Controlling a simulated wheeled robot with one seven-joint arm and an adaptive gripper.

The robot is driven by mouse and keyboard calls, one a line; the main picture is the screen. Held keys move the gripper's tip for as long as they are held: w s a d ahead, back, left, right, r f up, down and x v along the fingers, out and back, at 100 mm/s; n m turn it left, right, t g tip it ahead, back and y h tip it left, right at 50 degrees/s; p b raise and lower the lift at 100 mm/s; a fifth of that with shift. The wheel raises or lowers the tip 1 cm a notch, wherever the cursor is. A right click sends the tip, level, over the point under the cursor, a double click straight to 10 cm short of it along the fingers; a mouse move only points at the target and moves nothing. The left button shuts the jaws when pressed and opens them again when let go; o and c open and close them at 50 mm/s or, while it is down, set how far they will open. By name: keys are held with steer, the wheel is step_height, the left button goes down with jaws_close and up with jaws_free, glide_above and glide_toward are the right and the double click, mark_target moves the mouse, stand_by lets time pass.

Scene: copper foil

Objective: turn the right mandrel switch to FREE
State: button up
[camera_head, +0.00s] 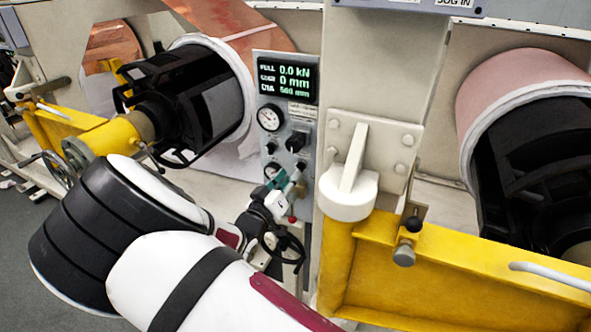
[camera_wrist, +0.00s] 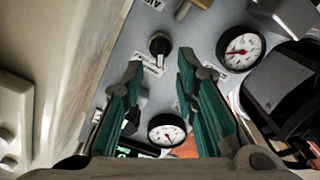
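The grey control panel (camera_head: 284,95) stands mid-picture in the head view, with a lit display, gauges and black knobs. A black rotary switch (camera_wrist: 159,43) with a pale pointer and small white labels shows in the wrist view. The labels are too small to read, so I cannot tell whether it is the right mandrel switch or how it is set. My gripper (camera_wrist: 161,64) is open, its green fingers on either side of the switch's line and apart from it. In the head view my gripper (camera_head: 286,180) covers part of the lower panel.
Two gauges (camera_wrist: 241,46) (camera_wrist: 167,131) show on the panel in the wrist view. A black knob (camera_head: 296,141) sits higher on the panel in the head view. A yellow frame (camera_head: 450,265) and white bracket (camera_head: 347,195) stand close right. Black mandrels (camera_head: 185,95) (camera_head: 530,155) flank the panel.

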mark_target(296, 168)
steer(key=shift+x, duration=2.4)
jaws_close()
